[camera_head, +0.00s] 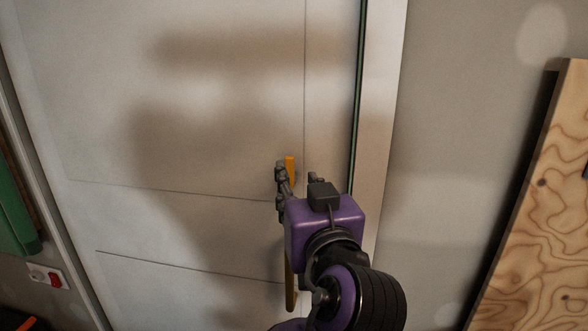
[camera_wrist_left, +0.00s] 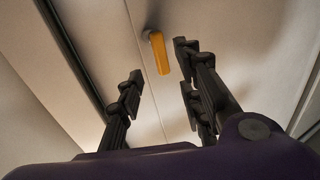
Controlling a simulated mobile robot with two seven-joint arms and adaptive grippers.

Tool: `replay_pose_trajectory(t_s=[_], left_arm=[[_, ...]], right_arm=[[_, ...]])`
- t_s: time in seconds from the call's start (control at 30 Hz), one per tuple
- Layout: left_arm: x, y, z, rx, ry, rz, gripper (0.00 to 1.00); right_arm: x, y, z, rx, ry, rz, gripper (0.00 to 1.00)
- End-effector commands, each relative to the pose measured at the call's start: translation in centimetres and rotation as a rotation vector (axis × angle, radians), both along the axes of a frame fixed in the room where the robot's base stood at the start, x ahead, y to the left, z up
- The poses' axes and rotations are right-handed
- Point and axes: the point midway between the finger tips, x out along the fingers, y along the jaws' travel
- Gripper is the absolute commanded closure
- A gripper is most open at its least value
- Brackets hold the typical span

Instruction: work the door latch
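A pale panelled door (camera_head: 220,120) fills the left and middle of the head view. Its yellow latch handle (camera_head: 290,165) shows just beyond my left gripper (camera_head: 297,177), partly hidden by it. My left gripper is open and empty, with one finger on each side of the handle in the picture. In the left wrist view the yellow handle (camera_wrist_left: 160,52) lies ahead, between the directions of the two spread fingers (camera_wrist_left: 158,75), nearer the right one. I see no clear contact. My right gripper is not in view.
A yellow strip (camera_head: 290,290) shows lower on the door, partly behind my arm. The door frame (camera_head: 384,110) and a bare wall (camera_head: 450,160) are right of it. A plywood sheet (camera_head: 545,220) leans at far right. A red switch (camera_head: 55,280) is at lower left.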

Motion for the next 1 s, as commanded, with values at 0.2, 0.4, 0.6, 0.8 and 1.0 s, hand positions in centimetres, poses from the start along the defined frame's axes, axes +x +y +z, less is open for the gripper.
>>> replay_pose_trajectory(t_s=[0.2, 0.4, 0.6, 0.8, 1.0], left_arm=[[3.4, 0.8, 0.2, 0.006, -0.002, 0.004, 0.66], [6.0, 1.3, 0.1, 0.006, 0.0, 0.002, 0.66], [7.0, 1.5, 0.0, 0.002, 0.001, 0.0, 0.66], [7.0, 1.5, -0.1, 0.002, 0.002, 0.0, 0.66], [7.0, 1.5, -0.1, 0.002, 0.002, 0.0, 0.93]], right_arm=[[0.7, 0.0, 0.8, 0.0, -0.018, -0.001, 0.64], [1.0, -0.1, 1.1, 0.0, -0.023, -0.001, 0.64], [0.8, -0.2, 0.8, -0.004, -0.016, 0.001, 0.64], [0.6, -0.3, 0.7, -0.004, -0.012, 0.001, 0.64], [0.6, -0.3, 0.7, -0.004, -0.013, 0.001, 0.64]])
